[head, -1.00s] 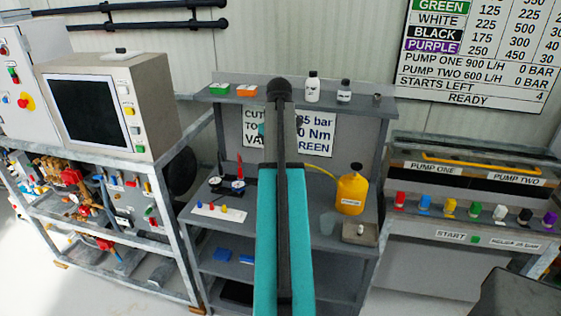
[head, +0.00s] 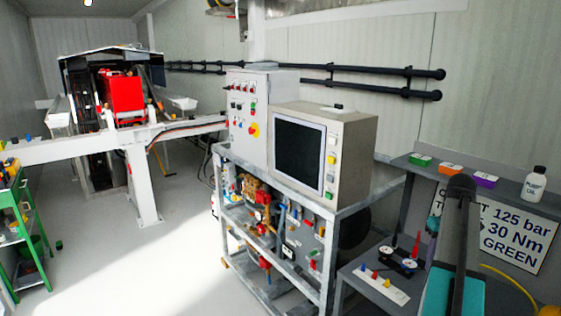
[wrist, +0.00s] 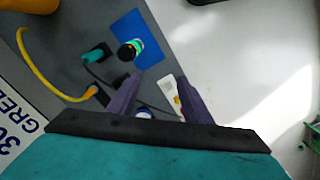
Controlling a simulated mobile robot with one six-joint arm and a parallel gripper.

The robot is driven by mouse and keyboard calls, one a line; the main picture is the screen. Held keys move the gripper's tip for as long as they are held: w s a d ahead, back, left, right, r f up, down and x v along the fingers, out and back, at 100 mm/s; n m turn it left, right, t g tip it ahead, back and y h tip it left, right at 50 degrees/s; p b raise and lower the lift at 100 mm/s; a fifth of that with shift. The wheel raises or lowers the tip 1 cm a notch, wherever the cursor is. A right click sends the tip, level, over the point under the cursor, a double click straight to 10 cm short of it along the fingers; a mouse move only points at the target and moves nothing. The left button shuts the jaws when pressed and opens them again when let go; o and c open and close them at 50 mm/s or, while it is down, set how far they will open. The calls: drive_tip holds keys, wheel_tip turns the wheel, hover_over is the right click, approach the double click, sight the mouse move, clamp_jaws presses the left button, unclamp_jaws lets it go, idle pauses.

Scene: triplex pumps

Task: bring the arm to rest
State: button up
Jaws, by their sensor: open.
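My arm, teal with a dark elbow (head: 460,190), stands at the right of the head view, in front of the grey workbench. My gripper (wrist: 158,82) shows in the wrist view as two dark purple fingers, apart, with nothing held between them. The gripper is hidden in the head view. Beyond the fingers, the wrist view shows a white strip with small coloured parts (wrist: 169,88), a dark round object with a green band (wrist: 128,51) and a blue flat piece (wrist: 146,29). I cannot tell the exact height of the fingers above the bench.
A steel rack (head: 334,225) with a monitor cabinet (head: 345,150) stands left of the bench. A poster (head: 513,235) and a white bottle (head: 535,184) are behind my arm. A white beam frame (head: 141,180) and a green cart (head: 12,215) stand further left. Open floor (head: 185,265) lies between.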

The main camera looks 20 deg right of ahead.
drive_tip(key=w+a+f+n+g+y, duration=0.15)
drive_tip(key=w+a+f, duration=0.25)
drive_tip(key=a+f, duration=0.7)
drive_tip(key=w+a+f+n+g, duration=0.2)
drive_tip(key=w+a+f, duration=0.2)
drive_tip(key=a+f, duration=0.7)
drive_tip(key=s+a+f+n+g+b, duration=0.1)
drive_tip(key=s+a+f, duration=0.2)
drive_tip(key=a+f, duration=0.5)
drive_tip(key=s+a+f+n+g, duration=0.1)
drive_tip(key=s+a+f+n, duration=0.15)
drive_tip(key=a+f, duration=0.6)
drive_tip(key=s+a+f+m+h, duration=0.1)
drive_tip(key=s+a+f, duration=0.6)
drive_tip(key=s, duration=0.3)
drive_tip(key=s+a+f+m+h+b, duration=0.1)
drive_tip(key=s+a+f, duration=0.6)
drive_tip(key=s, duration=0.3)
drive_tip(key=shift+f+m, duration=0.4)
drive_tip(key=shift+f, duration=0.45)
